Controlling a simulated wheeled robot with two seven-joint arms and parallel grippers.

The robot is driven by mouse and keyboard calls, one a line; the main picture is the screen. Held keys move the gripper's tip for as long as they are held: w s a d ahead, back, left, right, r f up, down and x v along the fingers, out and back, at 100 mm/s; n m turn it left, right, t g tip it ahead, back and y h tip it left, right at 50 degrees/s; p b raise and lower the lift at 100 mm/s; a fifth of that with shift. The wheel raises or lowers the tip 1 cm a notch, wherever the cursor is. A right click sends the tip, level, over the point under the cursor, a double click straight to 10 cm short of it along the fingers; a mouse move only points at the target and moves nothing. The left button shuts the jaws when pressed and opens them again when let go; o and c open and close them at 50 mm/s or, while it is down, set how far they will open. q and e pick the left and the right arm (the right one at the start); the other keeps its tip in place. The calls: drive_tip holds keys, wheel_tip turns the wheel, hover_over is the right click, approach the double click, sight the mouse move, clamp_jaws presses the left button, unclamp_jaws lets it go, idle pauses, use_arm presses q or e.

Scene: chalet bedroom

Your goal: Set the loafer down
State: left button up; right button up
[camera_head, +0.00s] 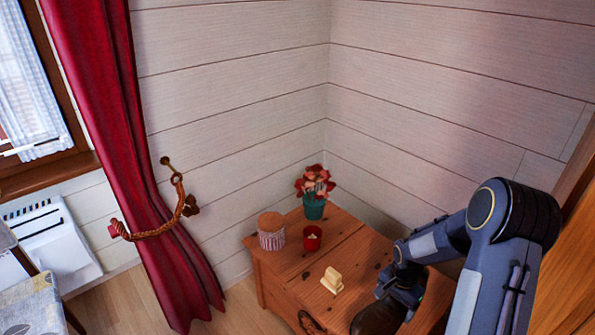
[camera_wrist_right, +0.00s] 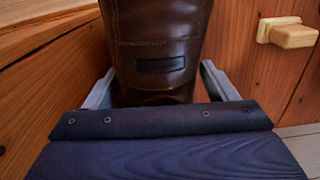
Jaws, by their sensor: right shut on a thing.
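The brown leather loafer (camera_head: 378,317) is in my right gripper (camera_head: 398,294), low in the head view at the right part of the wooden chest. In the right wrist view the loafer (camera_wrist_right: 160,50) fills the middle, between the two grey fingers of the gripper (camera_wrist_right: 158,88), which is shut on it. The loafer's far end runs out of the top of that view. I cannot tell whether its sole touches the wood. My left gripper is not in view.
The wooden chest (camera_head: 290,265) stands in the corner. A red curtain (camera_head: 120,130) hangs at left.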

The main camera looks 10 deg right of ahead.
drive_tip(key=w+a+r+n+p, duration=0.2)
drive_tip(key=a+r+n+p, duration=0.8)
drive_tip(key=a+r, duration=0.7)
drive_tip(key=n, duration=0.3)
drive_tip(key=shift+a+p, duration=0.15)
drive_tip(key=shift+p, duration=0.2)
drive_tip(key=shift+w, duration=0.1)
